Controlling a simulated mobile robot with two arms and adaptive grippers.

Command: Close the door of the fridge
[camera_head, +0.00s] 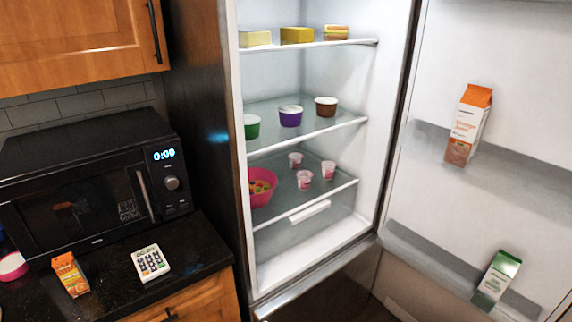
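The fridge (246,190) stands in the middle of the head view with its interior exposed. Its door (505,60) is wide open and swung out to the right, showing its inner side. An orange and white carton (468,125) stands on the upper door shelf. A green and white carton (497,279) leans on the lower door shelf. The outer side of the door and any handle on it are hidden. Neither of my grippers is in view.
A black microwave (75,195) sits on the dark counter (205,248) at the left, with an orange carton (70,274) and a calculator-like device (150,263) in front. Fridge shelves hold tubs, cups, boxes and a pink bowl (262,188). A closed lower drawer (325,285) lies below.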

